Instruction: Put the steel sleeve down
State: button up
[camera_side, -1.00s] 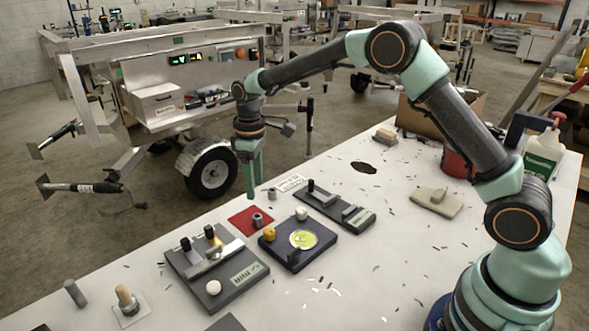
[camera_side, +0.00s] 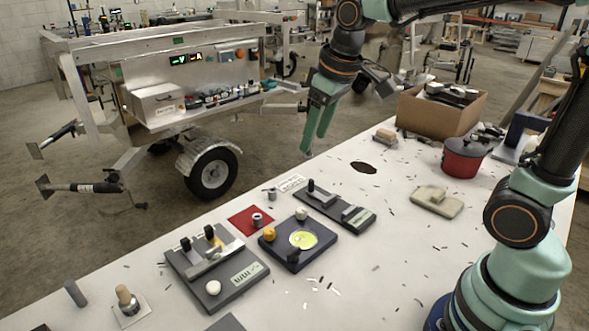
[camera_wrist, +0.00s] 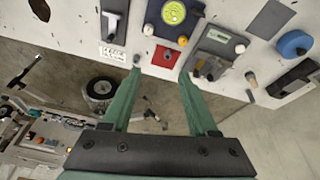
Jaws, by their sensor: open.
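In the wrist view my gripper's fingers (camera_wrist: 160,73) are spread apart.
A small grey cylinder (camera_side: 271,194) stands near the white label. Dark fixtures, one with a yellow-green disc (camera_side: 303,240), stand beside the mat. A red pot (camera_side: 464,158) and a cardboard box (camera_side: 440,112) are at the right. The mid-table has scattered chips.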

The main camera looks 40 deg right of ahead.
jog(key=s+d+f+m+t, duration=0.1)
jog(key=s+m+t, duration=0.1)
jog(key=s, duration=0.7)
jog(key=shift+d+f, duration=0.2)
jog(key=shift+d, duration=0.15)
dwell(0.8)
